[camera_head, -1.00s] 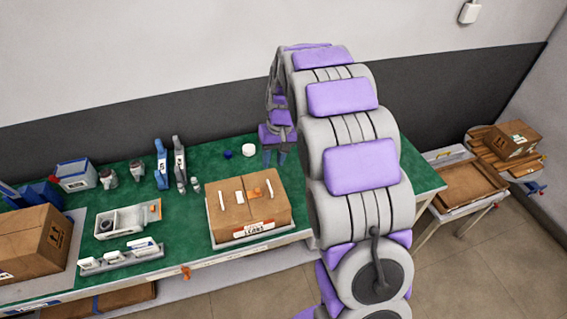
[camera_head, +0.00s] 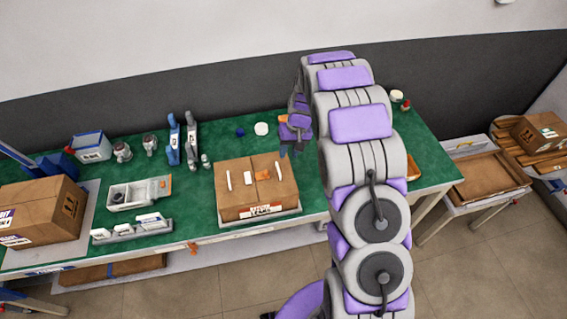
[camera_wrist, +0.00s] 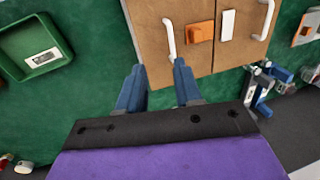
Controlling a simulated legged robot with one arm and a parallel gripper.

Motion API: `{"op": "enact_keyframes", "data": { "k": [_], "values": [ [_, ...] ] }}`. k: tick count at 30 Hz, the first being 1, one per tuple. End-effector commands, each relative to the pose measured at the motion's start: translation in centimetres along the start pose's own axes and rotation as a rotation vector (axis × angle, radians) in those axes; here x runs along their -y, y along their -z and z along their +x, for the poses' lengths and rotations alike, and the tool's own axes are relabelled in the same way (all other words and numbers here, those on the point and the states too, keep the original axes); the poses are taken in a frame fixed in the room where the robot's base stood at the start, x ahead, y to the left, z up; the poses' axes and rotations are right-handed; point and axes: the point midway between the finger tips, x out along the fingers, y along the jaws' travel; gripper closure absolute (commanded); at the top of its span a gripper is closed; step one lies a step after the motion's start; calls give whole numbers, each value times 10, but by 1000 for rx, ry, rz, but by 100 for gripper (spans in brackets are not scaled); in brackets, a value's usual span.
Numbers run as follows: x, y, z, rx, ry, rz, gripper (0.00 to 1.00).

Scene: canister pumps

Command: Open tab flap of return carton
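The brown return carton (camera_head: 237,203) stands closed on a pale tray on the green bench, with a red and white label on its front. Its top has two white handles (camera_head: 229,180), a white strip (camera_head: 247,178) and an orange tab (camera_head: 263,175) near the middle seam. The wrist view shows the carton top (camera_wrist: 188,10), one handle (camera_wrist: 168,38) and the orange tab (camera_wrist: 200,32). My gripper (camera_wrist: 158,78) is open and empty, its blue fingers apart near the carton's edge. In the head view it hangs beyond the carton's back right corner, partly hidden by my arm.
A larger carton (camera_head: 35,210) stands at the bench's left. Grey trays (camera_head: 138,193), blue and grey pump parts (camera_head: 173,140) and a white cap (camera_head: 261,129) lie around. A green tray (camera_wrist: 35,48) shows in the wrist view. A side table (camera_head: 480,187) stands right.

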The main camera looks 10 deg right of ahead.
Motion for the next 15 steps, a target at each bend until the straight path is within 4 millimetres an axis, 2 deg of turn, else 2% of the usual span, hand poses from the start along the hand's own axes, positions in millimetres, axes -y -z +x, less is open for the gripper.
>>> {"op": "enact_keyframes", "data": {
  "k": [1, 6, 10, 15],
  "values": [
    [4, -1, 13, 5, -3, -1, 66],
    [14, -2, 43, 4, -13, -3, 66],
    [13, -2, 58, 4, -13, -4, 66],
    [6, -1, 66, 5, -4, -2, 66]
  ]
}}
